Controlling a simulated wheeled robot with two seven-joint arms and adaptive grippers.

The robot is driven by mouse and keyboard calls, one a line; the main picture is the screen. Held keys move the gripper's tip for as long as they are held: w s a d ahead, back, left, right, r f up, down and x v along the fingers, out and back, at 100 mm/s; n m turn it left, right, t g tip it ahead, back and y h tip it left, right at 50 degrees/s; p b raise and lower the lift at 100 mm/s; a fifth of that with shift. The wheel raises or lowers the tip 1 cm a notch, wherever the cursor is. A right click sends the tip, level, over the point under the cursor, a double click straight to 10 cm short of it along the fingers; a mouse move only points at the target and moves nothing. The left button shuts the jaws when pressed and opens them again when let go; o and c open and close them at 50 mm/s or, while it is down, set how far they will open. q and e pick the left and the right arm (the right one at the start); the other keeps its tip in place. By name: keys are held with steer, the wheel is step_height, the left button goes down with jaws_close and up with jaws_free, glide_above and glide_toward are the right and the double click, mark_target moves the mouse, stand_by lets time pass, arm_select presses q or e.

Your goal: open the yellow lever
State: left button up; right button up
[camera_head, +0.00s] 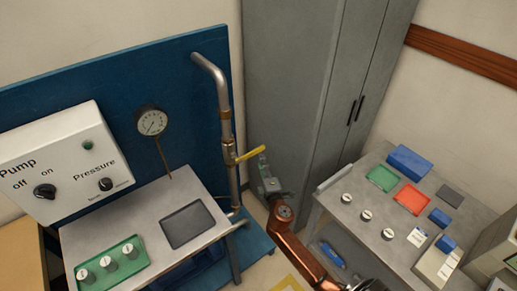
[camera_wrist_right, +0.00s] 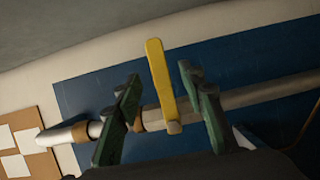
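The yellow lever (camera_head: 250,154) sticks out to the right from a valve on the vertical metal pipe (camera_head: 224,100) in front of the blue panel. My right gripper (camera_head: 263,160) is by the lever's outer end in the head view. In the right wrist view the yellow lever (camera_wrist_right: 160,80) shows between the two green fingers of my right gripper (camera_wrist_right: 158,85). The fingers are apart, with a gap to the lever on the left side; contact on the right side is hard to tell. My left gripper is in neither view.
A grey cabinet (camera_head: 290,80) stands just behind my right arm. The pump box (camera_head: 65,160), a gauge (camera_head: 151,121) and a small bench (camera_head: 130,215) are at left. A table (camera_head: 350,215) with trays and weights is at right.

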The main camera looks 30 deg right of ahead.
mark_target(258, 152)
steer(key=x, duration=0.7)
steer(key=shift+w+d+b, duration=0.1)
steer(key=shift+w+b, duration=0.25)
jaws_close()
stand_by(0.4)
